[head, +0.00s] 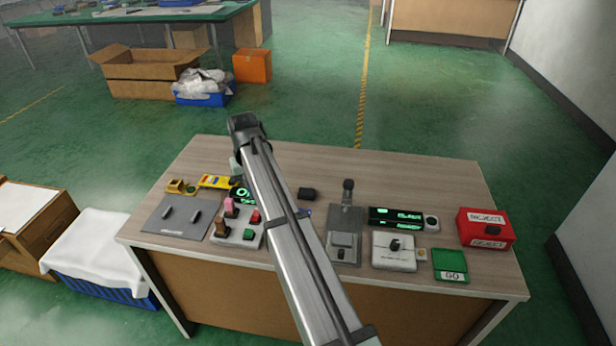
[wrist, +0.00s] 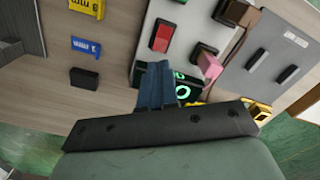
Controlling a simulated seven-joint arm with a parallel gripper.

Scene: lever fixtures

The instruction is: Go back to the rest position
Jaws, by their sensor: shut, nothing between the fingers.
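My gripper (wrist: 154,70) shows in the wrist view as two blue-grey fingers close together, shut and empty. It points over the table among the fixtures, and I cannot tell its height above them. A black display with green characters (wrist: 186,86) lies just beside the fingers. In the head view my silver arm crosses the table from the bottom and largely hides the gripper. A white panel (head: 231,240) with pink, red, brown and green controls stands left of the arm. A grey plate (head: 168,227) with two dark levers lies at the table's left.
Right of the arm stand a grey lever fixture (head: 344,222), a white box with a black knob (head: 394,258), a green GO box (head: 450,262) and a red REJECT box (head: 487,227). A small black block (head: 307,194) lies behind. The table's (head: 420,170) back right is clear.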

